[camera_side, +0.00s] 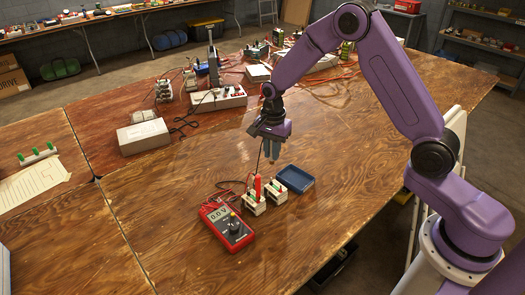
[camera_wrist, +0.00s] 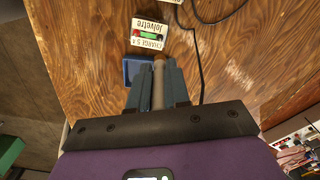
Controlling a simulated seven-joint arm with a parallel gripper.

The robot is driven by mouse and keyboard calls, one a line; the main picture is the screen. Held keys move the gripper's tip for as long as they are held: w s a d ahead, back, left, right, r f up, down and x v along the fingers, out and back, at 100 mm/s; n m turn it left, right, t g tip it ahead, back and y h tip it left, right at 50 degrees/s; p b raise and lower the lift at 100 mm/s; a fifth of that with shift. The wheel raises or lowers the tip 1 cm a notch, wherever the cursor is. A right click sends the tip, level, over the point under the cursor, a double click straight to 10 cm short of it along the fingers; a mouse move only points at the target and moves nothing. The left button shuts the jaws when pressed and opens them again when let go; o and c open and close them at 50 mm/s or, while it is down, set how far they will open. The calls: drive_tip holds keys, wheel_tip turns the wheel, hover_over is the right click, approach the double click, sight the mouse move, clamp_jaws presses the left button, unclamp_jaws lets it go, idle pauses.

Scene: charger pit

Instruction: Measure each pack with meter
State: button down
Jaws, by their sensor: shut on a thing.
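The red meter (camera_side: 228,226) lies on the wooden table and its display reads about 0.0 V. A red probe (camera_side: 258,187) stands upright at the front white pack (camera_side: 253,206); whether it touches a contact is too small to tell. Another white pack (camera_side: 276,193) is just right of it. A labelled pack (camera_wrist: 150,33) with red and green parts shows in the wrist view. My gripper (camera_side: 270,152) is above and behind the packs, clear of the table. In the wrist view it is shut on a slim, dull-coloured probe (camera_wrist: 158,88), its lower end partly hidden.
A blue tray (camera_side: 294,179) sits right of the packs and also shows in the wrist view (camera_wrist: 135,68). A dark cable (camera_wrist: 197,62) runs beside my fingers. A rack with green cells (camera_side: 38,155) lies far left. Boxes and devices crowd the back; the front right table is clear.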

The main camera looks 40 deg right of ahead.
sight(272, 164)
drive_tip(key=shift+f, duration=2.75)
drive_tip(key=shift+f, duration=0.95)
idle(1.0)
drive_tip(key=c, duration=0.7)
unclamp_jaws()
drive_tip(key=shift+r, duration=0.1)
drive_tip(key=shift+r, duration=3.7)
